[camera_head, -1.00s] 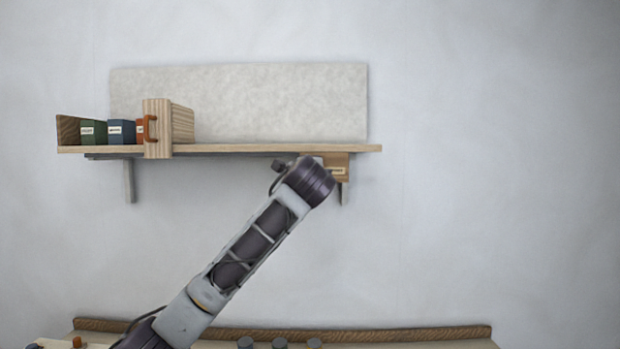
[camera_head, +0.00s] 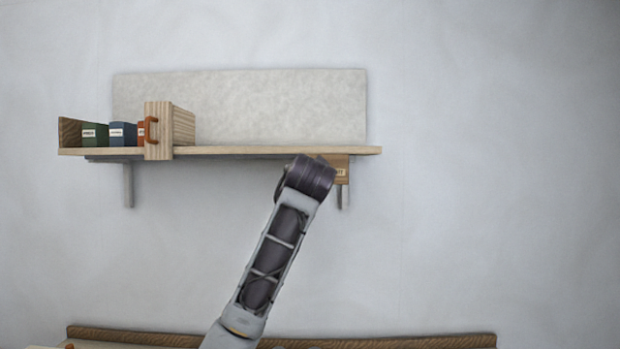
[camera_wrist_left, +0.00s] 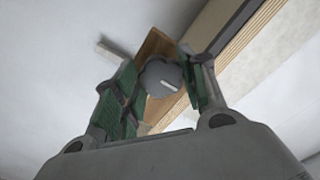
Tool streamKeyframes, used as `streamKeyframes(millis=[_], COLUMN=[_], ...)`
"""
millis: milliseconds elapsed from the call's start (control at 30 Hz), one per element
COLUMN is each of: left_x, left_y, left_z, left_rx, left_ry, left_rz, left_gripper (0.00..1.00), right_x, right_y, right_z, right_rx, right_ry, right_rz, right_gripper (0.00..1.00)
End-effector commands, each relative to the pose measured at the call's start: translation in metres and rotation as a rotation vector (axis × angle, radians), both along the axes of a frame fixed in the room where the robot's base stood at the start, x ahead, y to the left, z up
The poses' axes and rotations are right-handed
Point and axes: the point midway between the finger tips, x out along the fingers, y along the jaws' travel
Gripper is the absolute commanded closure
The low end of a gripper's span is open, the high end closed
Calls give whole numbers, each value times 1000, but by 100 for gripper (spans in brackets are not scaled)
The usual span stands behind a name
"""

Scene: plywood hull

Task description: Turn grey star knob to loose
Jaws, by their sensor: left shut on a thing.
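The grey star knob (camera_wrist_left: 160,80) shows in the left wrist view, with a pale mark on its face. It is mounted on a wooden block (camera_wrist_left: 152,112) under the shelf. My left gripper (camera_wrist_left: 163,72) has its two green-padded fingers on either side of the knob and is shut on it. The knob and the left gripper's fingers are hidden there behind the arm. My right gripper is in neither view.
The wall shelf (camera_head: 250,150) runs above the block. A wooden bench edge (camera_head: 400,342) lies below. The wall at right is clear.

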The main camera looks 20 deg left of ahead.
Motion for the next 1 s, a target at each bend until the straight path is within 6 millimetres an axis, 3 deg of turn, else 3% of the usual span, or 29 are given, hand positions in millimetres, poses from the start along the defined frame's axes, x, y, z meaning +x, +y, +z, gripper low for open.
streamKeyframes(millis=[700,733,767,1000], left_x=[-1,-1,-1,0], left_y=[-1,-1,-1,-1], left_z=[2,3,3,2], left_rx=[-96,-95,-95,-95], left_ry=[-33,-34,-34,-31], left_rz=[-3,-4,-4,-2], left_gripper=[84,56,52,52], right_x=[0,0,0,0], right_y=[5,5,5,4], right_z=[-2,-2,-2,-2], right_rx=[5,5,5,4], right_ry=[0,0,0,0], right_rz=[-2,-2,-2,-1], right_gripper=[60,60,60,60])
